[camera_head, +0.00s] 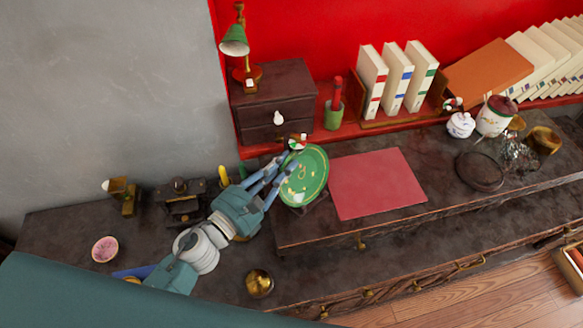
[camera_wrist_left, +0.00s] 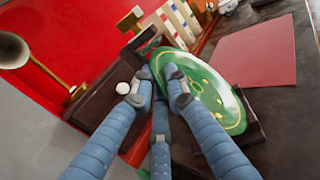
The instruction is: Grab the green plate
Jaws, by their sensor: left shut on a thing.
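The green plate (camera_head: 311,178) has pale gold marks and stands tilted on a dark stand, left of the red mat. My left gripper (camera_head: 288,168) reaches in from the lower left with its fingers at the plate's left edge. In the left wrist view, the plate (camera_wrist_left: 215,102) sits between and behind the blue fingers of my left gripper (camera_wrist_left: 160,78). The fingers are shut on the plate's rim; the exact contact at the back is partly hidden. My right gripper is not in view.
A red mat (camera_head: 377,184) lies right of the plate. A dark drawer box (camera_head: 270,98) with a green lamp (camera_head: 235,42) stands behind. A green cup (camera_head: 333,114) and upright books (camera_head: 397,78) are at the back.

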